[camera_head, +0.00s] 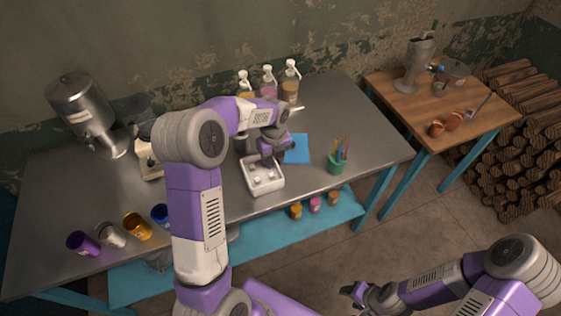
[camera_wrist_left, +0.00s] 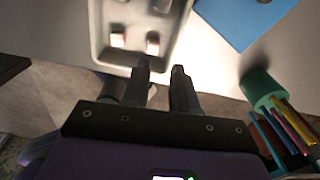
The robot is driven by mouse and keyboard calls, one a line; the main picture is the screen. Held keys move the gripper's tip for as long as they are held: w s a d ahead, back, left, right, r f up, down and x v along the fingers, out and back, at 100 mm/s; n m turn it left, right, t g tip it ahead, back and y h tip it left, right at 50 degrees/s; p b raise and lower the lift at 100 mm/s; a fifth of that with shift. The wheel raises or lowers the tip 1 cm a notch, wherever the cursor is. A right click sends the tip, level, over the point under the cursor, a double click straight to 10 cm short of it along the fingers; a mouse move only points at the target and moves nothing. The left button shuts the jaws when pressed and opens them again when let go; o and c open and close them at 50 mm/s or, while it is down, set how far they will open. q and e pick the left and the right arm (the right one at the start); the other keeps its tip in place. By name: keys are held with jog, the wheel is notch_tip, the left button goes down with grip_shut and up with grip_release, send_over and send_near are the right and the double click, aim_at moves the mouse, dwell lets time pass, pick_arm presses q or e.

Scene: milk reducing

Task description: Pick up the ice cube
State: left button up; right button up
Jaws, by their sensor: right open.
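A white tray (camera_head: 264,188) with several small ice cubes stands near the front edge of the metal table. In the left wrist view the tray (camera_wrist_left: 101,52) is at the top, with one ice cube (camera_wrist_left: 153,46) near its corner and another ice cube (camera_wrist_left: 117,41) to the left. My left gripper (camera_head: 270,162) is above the far side of the tray in the head view. In the left wrist view its two fingers (camera_wrist_left: 163,72) are apart with nothing between them. My right gripper (camera_head: 356,292) is open and empty, low in front of the table.
Pump bottles (camera_head: 268,82) stand at the back.

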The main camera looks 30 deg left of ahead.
aim_at(272, 175)
pick_arm(q)
jog(key=shift+s+a+f, duration=0.1)
jog(key=shift+s+f, duration=0.45)
jog(key=shift+s, duration=0.35)
jog(key=f, duration=0.3)
jog(key=f+b, duration=0.1)
jog(key=f, duration=0.1)
jog(key=shift+w+a, duration=0.1)
jog(key=shift+w, duration=0.2)
jog(key=shift+s+f, duration=0.1)
jog(key=shift+f, duration=0.05)
jog(key=shift+c, duration=0.2)
grip_shut()
